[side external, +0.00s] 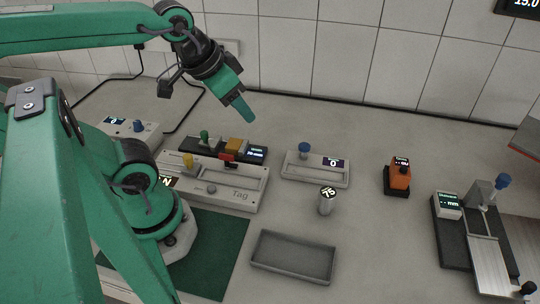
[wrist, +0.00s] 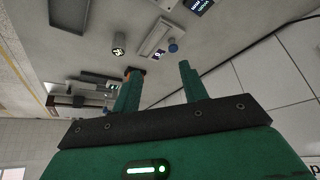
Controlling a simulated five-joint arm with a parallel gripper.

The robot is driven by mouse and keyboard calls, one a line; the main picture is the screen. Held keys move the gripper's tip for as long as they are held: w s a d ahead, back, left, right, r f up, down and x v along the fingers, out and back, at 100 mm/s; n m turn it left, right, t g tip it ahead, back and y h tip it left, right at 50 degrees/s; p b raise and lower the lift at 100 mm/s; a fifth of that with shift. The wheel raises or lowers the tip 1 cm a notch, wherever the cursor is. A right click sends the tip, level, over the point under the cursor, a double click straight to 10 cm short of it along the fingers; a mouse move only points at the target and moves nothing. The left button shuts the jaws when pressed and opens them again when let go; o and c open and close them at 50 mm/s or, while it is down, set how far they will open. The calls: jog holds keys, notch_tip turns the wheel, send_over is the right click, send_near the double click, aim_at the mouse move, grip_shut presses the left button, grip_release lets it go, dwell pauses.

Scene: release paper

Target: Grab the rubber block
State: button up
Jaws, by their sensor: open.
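No block in view is plainly marked as rubber, and I cannot tell which it is. An ochre block (side external: 237,145) sits on a dark strip beside a small lit display in the side view. An orange block-shaped piece (side external: 400,175) with a small display stands on a black base further right; an orange patch (wrist: 134,70) shows behind a fingertip in the wrist view. My gripper (side external: 245,112) is raised above the bench, behind and above the ochre block and apart from it. In the wrist view its two green fingers (wrist: 159,70) are spread with nothing between them.
A grey tray (side external: 292,278), a white cylinder marked 75 (side external: 326,205) and a blue-knobbed fixture (side external: 315,173) stand mid-bench. The Tag fixture (side external: 240,200) lies left. A metal-plated device (side external: 485,245) stands right. The tiled wall (side external: 400,60) is behind.

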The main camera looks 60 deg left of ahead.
jog(key=o, duration=0.6)
jog(key=m+g, duration=0.5)
jog(key=m, duration=0.4)
send_near(235, 142)
jog(key=shift+w+d+f, duration=0.15)
jog(key=shift+w+d, duration=0.15)
jog(key=shift+d, duration=0.05)
jog(key=shift+a+f+g, duration=0.3)
jog(key=shift+a+f, duration=0.1)
jog(key=shift+f, duration=0.1)
jog(key=shift+s+f, duration=0.1)
jog(key=shift+f, duration=1.2)
